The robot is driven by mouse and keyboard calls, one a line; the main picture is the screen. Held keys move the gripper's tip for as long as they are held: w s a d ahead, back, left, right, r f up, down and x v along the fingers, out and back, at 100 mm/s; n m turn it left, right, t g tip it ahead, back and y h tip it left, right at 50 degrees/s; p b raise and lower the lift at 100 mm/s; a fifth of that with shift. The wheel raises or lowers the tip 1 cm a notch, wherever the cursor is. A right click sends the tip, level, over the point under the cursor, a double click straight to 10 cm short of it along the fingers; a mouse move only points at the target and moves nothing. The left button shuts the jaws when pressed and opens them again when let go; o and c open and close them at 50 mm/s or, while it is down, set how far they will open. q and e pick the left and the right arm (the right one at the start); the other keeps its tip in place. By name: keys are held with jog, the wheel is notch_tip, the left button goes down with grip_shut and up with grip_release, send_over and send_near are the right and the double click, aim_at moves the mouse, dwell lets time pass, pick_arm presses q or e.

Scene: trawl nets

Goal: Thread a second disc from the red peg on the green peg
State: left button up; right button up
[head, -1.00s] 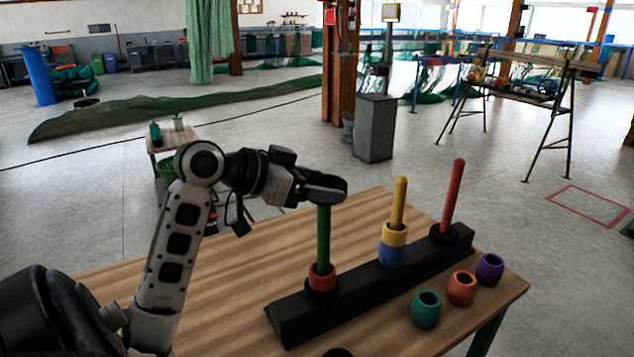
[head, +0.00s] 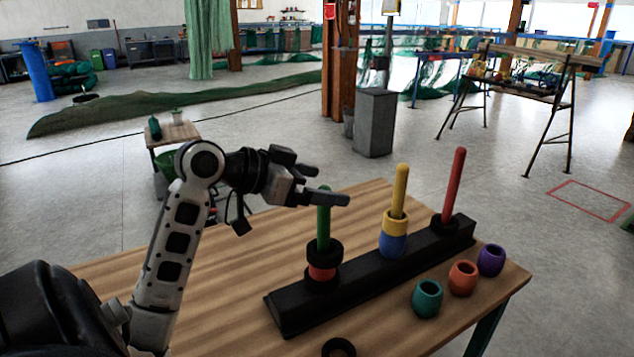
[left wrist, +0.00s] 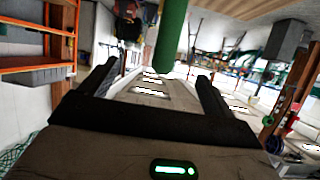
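The green peg (head: 323,225) stands at the left end of the black rack (head: 300,312). A red disc (head: 322,273) sits low on it and a black disc (head: 323,254) rests on top of that. The red peg (head: 453,185) stands at the rack's right end, with a black ring or collar (head: 447,225) at its foot; I cannot tell which. My left gripper (head: 330,185) is open and empty at the green peg's top. In the left wrist view its fingers (left wrist: 156,72) are apart, with the green peg (left wrist: 172,35) between them in the picture. My right gripper is not in view.
The yellow peg (head: 401,190) in the middle carries a yellow disc (head: 396,222) over a blue one (head: 393,245). Teal (head: 427,298), orange (head: 463,278) and purple (head: 491,260) hollow pieces stand at the table's right. A black ring (head: 339,347) lies at the front.

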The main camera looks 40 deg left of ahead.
pick_arm(q)
jog(key=b+v, duration=0.1)
jog(key=v, duration=1.5)
dwell(0.6)
